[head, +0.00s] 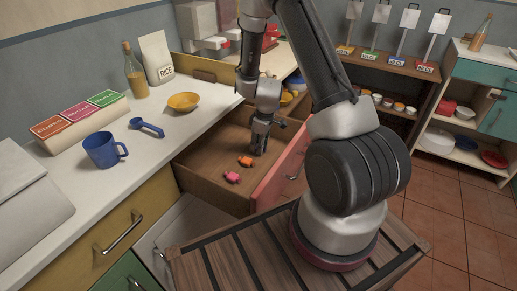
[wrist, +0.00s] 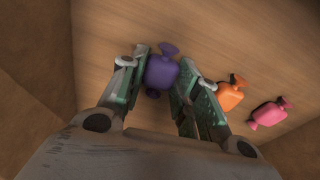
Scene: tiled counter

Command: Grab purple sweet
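The purple sweet (wrist: 161,72) lies on the wooden floor of the open drawer, in the wrist view. My gripper (wrist: 164,68) reaches down into the drawer, with one finger on each side of the sweet. Both fingers appear to touch its body, and its twisted ends stick out between them. I see no clear gap below the sweet. In the head view my gripper (head: 260,143) points down in the drawer and the purple sweet is hidden there.
An orange sweet (wrist: 230,93) lies just right of my right finger, and a pink sweet (wrist: 268,115) beyond it. The drawer (head: 205,164) has wooden walls around my gripper. The counter (head: 165,125) at left holds a blue mug (head: 102,150) and a yellow bowl (head: 183,101).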

